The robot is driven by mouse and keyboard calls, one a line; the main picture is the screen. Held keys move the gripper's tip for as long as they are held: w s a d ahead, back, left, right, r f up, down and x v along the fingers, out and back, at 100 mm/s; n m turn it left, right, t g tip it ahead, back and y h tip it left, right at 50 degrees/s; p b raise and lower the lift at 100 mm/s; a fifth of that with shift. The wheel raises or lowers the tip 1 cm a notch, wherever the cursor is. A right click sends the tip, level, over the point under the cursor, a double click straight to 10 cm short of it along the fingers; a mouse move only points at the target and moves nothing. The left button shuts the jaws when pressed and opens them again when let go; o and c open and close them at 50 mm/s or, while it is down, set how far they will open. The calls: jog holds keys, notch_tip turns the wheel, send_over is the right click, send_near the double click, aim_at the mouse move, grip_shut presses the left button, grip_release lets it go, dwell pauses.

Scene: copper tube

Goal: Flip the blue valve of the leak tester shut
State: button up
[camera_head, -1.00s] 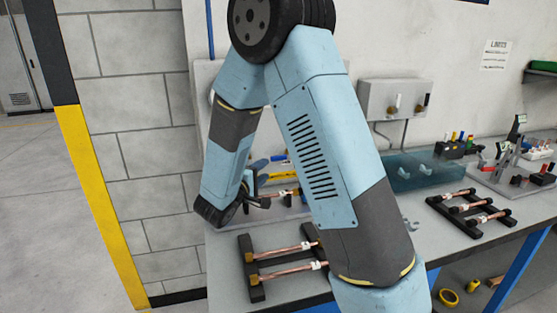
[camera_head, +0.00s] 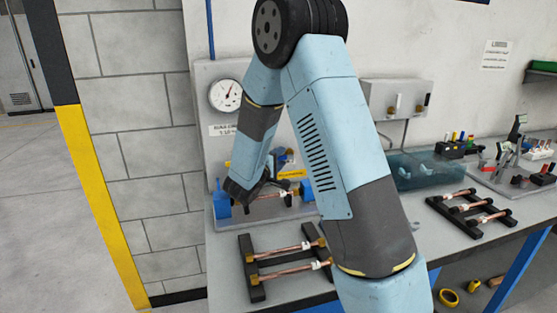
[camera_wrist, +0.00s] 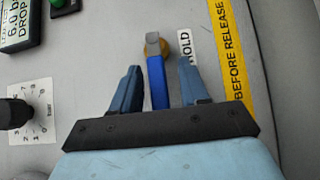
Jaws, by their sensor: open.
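In the wrist view, the blue valve lever (camera_wrist: 157,82) runs from a grey end cap on a brass fitting (camera_wrist: 153,46) down towards my palm. My gripper (camera_wrist: 160,67) is open, with one dark blue finger on each side of the lever and a visible gap on both sides. The lever's lower end is hidden by the palm bar. In the head view, my gripper (camera_head: 268,187) is low in front of the leak tester's panel (camera_head: 212,150), and my arm hides part of it. I cannot clearly pick out the lever there.
A round gauge (camera_head: 226,96) is on the panel. A blue clamp block (camera_head: 222,204) stands left of my gripper. A rack (camera_head: 245,257) with copper tubes lies in front. The wrist view shows a dark knob (camera_wrist: 15,113), a green display (camera_wrist: 20,28) and a yellow strip (camera_wrist: 232,50).

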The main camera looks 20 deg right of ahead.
jog(key=shift+c, duration=0.2)
grip_shut()
dwell(0.4)
